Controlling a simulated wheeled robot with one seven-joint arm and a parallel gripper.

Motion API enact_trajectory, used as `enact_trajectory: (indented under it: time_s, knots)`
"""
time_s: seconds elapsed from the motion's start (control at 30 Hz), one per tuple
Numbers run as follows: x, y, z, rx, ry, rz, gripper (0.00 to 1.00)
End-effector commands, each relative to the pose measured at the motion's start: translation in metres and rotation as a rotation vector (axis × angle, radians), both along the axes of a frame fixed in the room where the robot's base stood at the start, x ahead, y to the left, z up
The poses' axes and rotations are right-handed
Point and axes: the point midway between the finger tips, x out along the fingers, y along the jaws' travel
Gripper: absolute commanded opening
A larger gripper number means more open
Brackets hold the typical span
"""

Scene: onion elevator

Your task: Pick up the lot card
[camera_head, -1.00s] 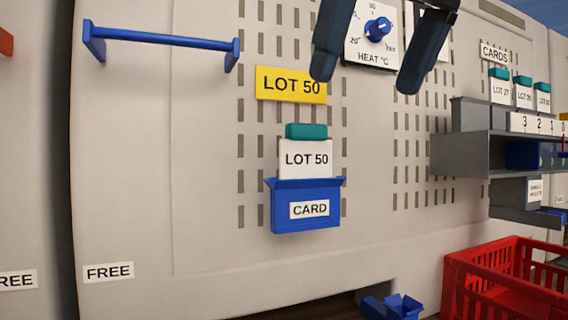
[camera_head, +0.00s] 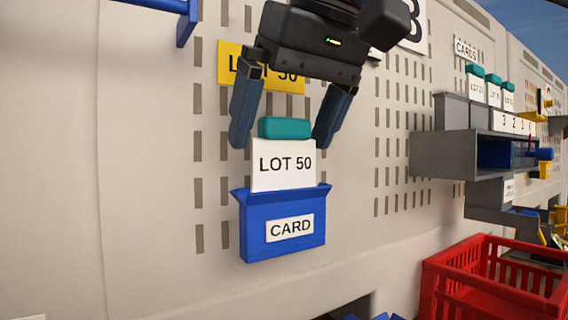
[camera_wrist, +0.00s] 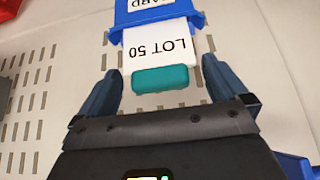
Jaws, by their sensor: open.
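The lot card (camera_head: 284,165) is white, reads LOT 50 and has a teal grip (camera_head: 285,128) along its top. It stands upright in the blue CARD holder (camera_head: 256,247) on the slotted wall. My gripper (camera_head: 286,138) is open, its two dark fingers to either side of the teal grip. In the wrist view the lot card (camera_wrist: 160,44) appears upside down, and its teal grip (camera_wrist: 160,79) lies between the open fingers (camera_wrist: 162,84) with gaps at both sides. Nothing is held.
A yellow LOT 50 sign (camera_head: 290,83) is on the wall behind my gripper. A grey shelf (camera_head: 440,153) with more teal-topped cards (camera_head: 476,82) stands at the right. A red basket (camera_head: 490,285) is at lower right. The wall left of the holder is clear.

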Motion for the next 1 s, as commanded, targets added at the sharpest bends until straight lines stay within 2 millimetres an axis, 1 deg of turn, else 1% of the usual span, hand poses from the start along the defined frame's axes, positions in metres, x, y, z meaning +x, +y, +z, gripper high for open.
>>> enact_trajectory:
  time_s: [0.13, 0.37, 0.83, 0.87, 1.0]
  knots:
    - [0.0052, 0.0037, -0.0102, 0.0, 0.0, 0.0, 1.0]
    - [0.0058, 0.0044, -0.0115, 0.002, -0.001, 0.001, 1.0]
    - [0.0056, 0.0042, -0.0113, 0.002, 0.0, 0.0, 0.56]
    - [0.0056, 0.0043, -0.0112, 0.002, -0.001, 0.0, 0.54]
    - [0.0056, 0.0043, -0.0112, 0.002, -0.001, 0.0, 0.54]
